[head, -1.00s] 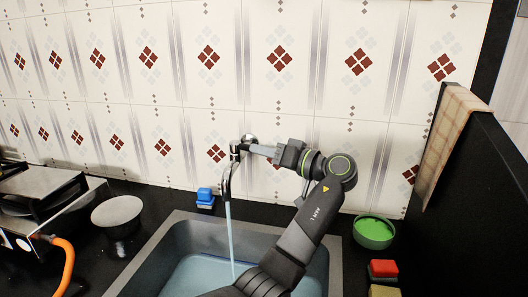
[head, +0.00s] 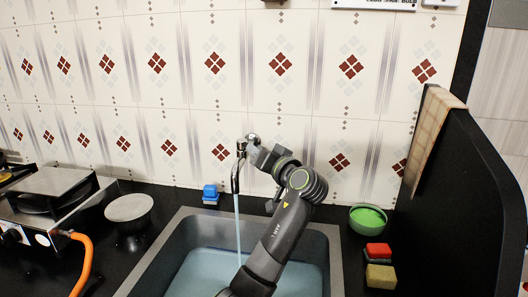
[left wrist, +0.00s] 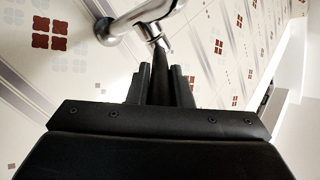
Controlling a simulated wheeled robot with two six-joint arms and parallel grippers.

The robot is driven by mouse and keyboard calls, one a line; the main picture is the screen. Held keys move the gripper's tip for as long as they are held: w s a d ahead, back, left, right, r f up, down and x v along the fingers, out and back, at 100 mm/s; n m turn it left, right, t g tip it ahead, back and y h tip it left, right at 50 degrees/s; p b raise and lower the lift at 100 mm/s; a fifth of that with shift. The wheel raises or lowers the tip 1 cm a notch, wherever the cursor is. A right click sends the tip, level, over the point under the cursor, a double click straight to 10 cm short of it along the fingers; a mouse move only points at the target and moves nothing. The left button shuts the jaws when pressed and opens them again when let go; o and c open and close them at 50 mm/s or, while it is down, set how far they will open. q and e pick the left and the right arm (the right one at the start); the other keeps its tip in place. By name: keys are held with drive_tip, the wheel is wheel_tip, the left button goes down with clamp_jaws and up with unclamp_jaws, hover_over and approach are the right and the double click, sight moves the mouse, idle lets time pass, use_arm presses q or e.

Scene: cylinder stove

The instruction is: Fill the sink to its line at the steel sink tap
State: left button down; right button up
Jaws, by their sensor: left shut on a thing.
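The steel tap (head: 236,178) stands at the back of the steel sink (head: 190,226). A thin pale blue stream (head: 238,222) runs from its spout into the sink. Blue water (head: 200,272) covers the sink floor; I cannot make out a fill line. My left gripper (head: 254,153) is at the top of the tap, and my arm crosses over the sink. In the left wrist view its fingers (left wrist: 160,88) are shut on a dark tap lever (left wrist: 161,70), with the chrome tap body (left wrist: 130,20) beyond. My right gripper is not in view.
A blue item (head: 210,194) sits behind the sink. A green bowl (head: 368,218), a red sponge (head: 378,250) and a yellow sponge (head: 381,276) lie right of it, near a black partition (head: 450,190). A stove (head: 45,205) with an orange hose (head: 84,262) and a round pan (head: 129,208) are left.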

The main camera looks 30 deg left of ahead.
use_arm(q)
drive_tip(key=shift+s+a+m+t+h+p, duration=0.8)
drive_tip(key=shift+m+t+h+p, duration=0.7)
drive_tip(key=shift+h+p, duration=0.2)
drive_tip(key=shift+s+a+m+t+h+p, duration=0.65)
drive_tip(key=shift+a+m+t+h+p, duration=0.2)
drive_tip(key=shift+m+t+h+p, duration=0.85)
drive_tip(key=shift+s+a+m+t+h+p, duration=0.8)
drive_tip(key=shift+m+t+h+p, duration=0.6)
drive_tip(key=shift+h, duration=0.5)
drive_tip(key=c, duration=1.3)
unclamp_jaws()
drive_tip(key=shift+a, duration=0.1)
drive_tip(key=v, duration=1.7)
drive_tip(key=shift+s+r, duration=0.15)
drive_tip(key=shift+r, duration=0.1)
